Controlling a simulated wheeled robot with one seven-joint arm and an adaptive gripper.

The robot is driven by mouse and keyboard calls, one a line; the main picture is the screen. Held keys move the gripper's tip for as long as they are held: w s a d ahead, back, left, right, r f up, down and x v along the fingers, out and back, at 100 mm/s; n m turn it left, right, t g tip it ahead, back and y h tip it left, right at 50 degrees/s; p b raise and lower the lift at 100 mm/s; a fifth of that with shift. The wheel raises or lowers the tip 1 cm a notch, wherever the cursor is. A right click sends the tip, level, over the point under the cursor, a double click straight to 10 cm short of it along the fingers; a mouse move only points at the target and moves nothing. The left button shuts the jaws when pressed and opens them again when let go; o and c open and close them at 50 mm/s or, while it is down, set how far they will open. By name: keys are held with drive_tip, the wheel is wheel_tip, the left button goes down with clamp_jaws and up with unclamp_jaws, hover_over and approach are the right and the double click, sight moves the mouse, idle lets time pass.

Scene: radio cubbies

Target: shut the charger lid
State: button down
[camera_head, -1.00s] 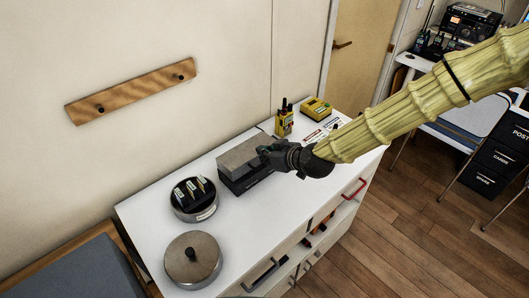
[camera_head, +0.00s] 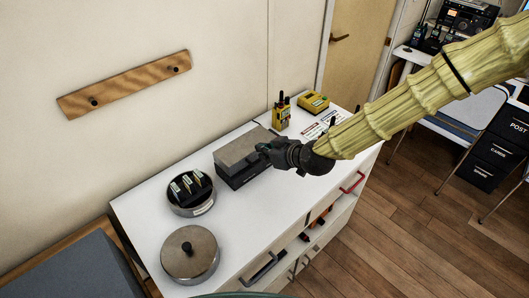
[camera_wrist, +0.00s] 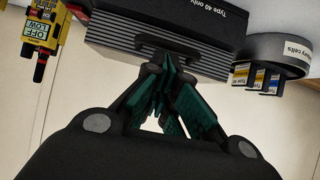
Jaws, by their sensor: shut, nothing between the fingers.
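The charger (camera_head: 240,176) is a dark box with a grey lid (camera_head: 237,149) on top, standing on the white cabinet. The lid looks flat, or nearly flat, over the body; I cannot tell whether it is fully closed. My gripper (camera_head: 262,148) is at the lid's right edge, with its fingers together and empty. In the wrist view my fingertips (camera_wrist: 165,62) overlap the ribbed part of the dark charger (camera_wrist: 150,22), which bears the words "Type 40 only". Whether they touch it is unclear.
A round tin of cells (camera_head: 192,208) and a lidded round tin (camera_head: 190,270) stand left of the charger. A peg rail (camera_head: 130,85) is on the wall. The cabinet top's front strip is clear.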

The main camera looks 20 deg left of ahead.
drive_tip(key=r, duration=0.1)
drive_tip(key=r+p, duration=0.1)
drive_tip(key=r, duration=0.1)
drive_tip(key=shift+w+a+r, duration=0.15)
drive_tip(key=shift+a+r, duration=0.15)
drive_tip(key=shift+r, duration=0.1)
drive_tip(key=f+b+v, duration=0.1)
drive_tip(key=b+v, duration=0.1)
drive_tip(key=v, duration=0.7)
drive_tip(key=shift+s+d+b, duration=0.3)
drive_tip(key=shift+s+d, duration=0.05)
drive_tip(key=shift+d, duration=0.15)
